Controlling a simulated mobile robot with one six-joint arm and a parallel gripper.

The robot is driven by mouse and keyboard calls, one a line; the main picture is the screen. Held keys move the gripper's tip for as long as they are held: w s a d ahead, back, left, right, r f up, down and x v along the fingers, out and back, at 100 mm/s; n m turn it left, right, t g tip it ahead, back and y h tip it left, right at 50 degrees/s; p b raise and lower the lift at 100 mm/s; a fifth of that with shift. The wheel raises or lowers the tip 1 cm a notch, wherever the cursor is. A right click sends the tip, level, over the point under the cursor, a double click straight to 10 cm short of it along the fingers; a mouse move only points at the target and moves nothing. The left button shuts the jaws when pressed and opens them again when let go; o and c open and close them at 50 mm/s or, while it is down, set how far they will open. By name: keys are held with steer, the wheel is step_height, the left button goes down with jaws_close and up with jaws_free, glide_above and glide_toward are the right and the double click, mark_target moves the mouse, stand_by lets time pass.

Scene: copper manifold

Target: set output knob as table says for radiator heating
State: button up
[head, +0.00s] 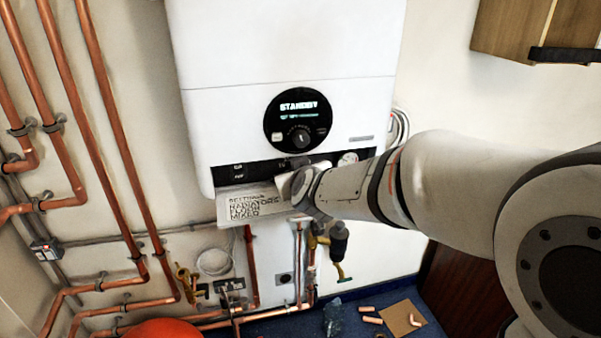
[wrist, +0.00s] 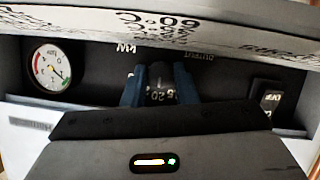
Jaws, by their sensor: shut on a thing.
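The white boiler (head: 290,55) hangs on the wall, with a dark control strip along its lower edge. In the wrist view, which is upside down, the dark output knob (wrist: 160,76) sits under the word OUTPUT and a kW mark. My gripper (wrist: 160,90) has its two blue fingers on either side of this knob, shut on it. The scale by the knob is mostly covered; a "20" shows. In the head view my gripper (head: 293,183) hides the knob.
A round display (head: 298,118) reads STANDBY, with another knob (head: 300,138) in it. A pressure gauge (wrist: 52,68) and an off-marked rocker switch (wrist: 267,100) flank the output knob. Copper pipes (head: 110,120) run at left. The flap edge passes close to my gripper.

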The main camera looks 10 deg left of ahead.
steer(key=shift+w+r+b, duration=0.15)
steer(key=shift+r+b, duration=0.1)
steer(key=shift+b, duration=0.15)
steer(key=shift+w+m+y+b, duration=0.1)
steer(key=shift+m+y+b, duration=0.2)
steer(key=shift+b, duration=0.5)
steer(key=m+b, duration=0.1)
steer(key=b, duration=0.5)
steer(key=shift+d+f+y, duration=0.1)
steer(key=shift+f+y, duration=0.25)
steer(key=shift+y, duration=0.05)
steer(key=shift+r+m+y+b, duration=0.1)
steer(key=shift+m+y+b, duration=0.2)
steer(key=shift+b, duration=0.75)
steer(key=shift+f+g+b, duration=0.2)
steer(key=shift+g+b, duration=0.1)
steer(key=shift+b, duration=0.6)
steer(key=shift+m+b, duration=0.5)
steer(key=shift+b, duration=0.3)
steer(key=m+y+b, duration=0.1)
steer(key=b, duration=0.3)
steer(key=shift+g, duration=0.3)
steer(key=shift+b, duration=0.9)
